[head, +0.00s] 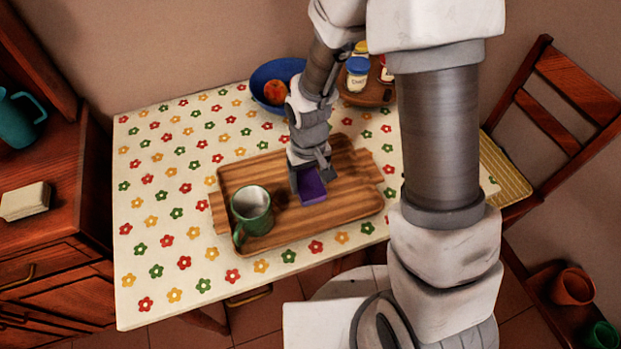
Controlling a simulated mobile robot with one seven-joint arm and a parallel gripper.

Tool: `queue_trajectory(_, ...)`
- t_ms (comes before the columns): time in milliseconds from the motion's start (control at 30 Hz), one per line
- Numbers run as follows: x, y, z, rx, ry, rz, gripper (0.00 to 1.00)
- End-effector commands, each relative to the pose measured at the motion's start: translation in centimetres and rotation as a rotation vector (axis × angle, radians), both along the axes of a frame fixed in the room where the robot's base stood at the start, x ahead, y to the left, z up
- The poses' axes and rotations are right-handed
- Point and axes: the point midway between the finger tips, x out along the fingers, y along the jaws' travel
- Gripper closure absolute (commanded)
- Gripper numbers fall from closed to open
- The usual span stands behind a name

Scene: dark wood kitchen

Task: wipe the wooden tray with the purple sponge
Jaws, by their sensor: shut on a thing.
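The wooden tray (350,207) lies on the table with a handle tab at its left and right ends. The purple sponge (312,188) is at the middle of the tray. My gripper (309,180) points down and is shut on the sponge. The sponge is at the tray's surface; I cannot tell whether it presses on it. A green mug (251,212) stands upright on the left part of the tray. A dark stain (281,199) shows on the tray between the mug and the sponge. My arm hides part of the tray's far side.
The flowered tablecloth (160,200) is clear at left. A chair (550,110) stands at right.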

Motion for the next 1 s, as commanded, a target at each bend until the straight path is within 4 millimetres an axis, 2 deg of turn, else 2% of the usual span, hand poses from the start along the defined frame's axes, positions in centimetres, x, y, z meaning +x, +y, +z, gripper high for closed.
queue_trajectory(233,-0.5,2.1,0.1,0.0,-0.001,0.002,0.72)
queue_trajectory(533,-0.9,3.2,0.1,0.0,-0.001,0.001,0.72)
queue_trajectory(800,-1.5,5.3,-0.2,0.0,-0.001,0.002,0.72)
queue_trajectory(1000,-1.6,5.6,-0.2,0.001,0.0,0.001,0.72)
